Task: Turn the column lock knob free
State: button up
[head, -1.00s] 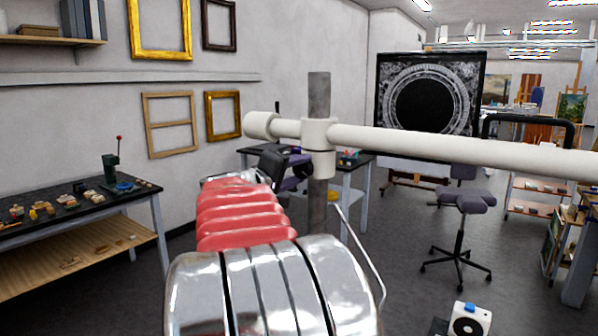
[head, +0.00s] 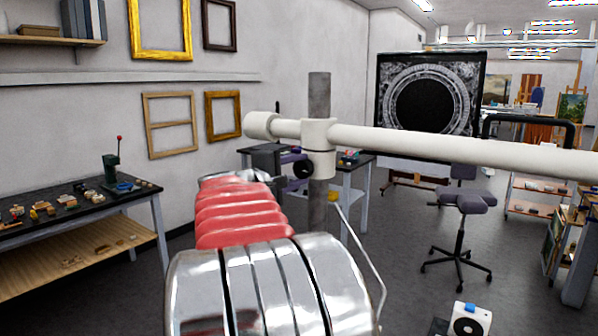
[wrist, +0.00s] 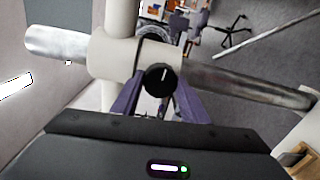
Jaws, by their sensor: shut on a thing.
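The lock knob (wrist: 159,78) is round and black with a white mark pointing nearly straight up in the wrist view. It sits on the white collar (wrist: 112,52) around the grey metal column (wrist: 235,83). The column stands upright in the head view (head: 319,95), with the white collar (head: 318,135) on it. My gripper (wrist: 158,88) has purple fingers on both sides of the knob and is shut on it.
A long white cross arm (head: 450,147) runs from the collar across to the right. A work table (head: 350,165) stands behind the column. A bench with small pieces (head: 75,205) is at the left, and a stool (head: 465,203) at the right.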

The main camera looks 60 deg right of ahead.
jog(key=shift+w+f, duration=0.15)
jog(key=shift+f, duration=0.15)
jog(key=o, duration=0.8)
jog(key=shift+o, duration=1.3)
jog(key=shift+r, duration=0.15)
jog(key=shift+a, duration=0.1)
jog(key=w+a, duration=0.2)
jog(key=a, duration=1.1)
jog(key=shift+a+r, duration=0.25)
jog(key=shift+r, duration=0.05)
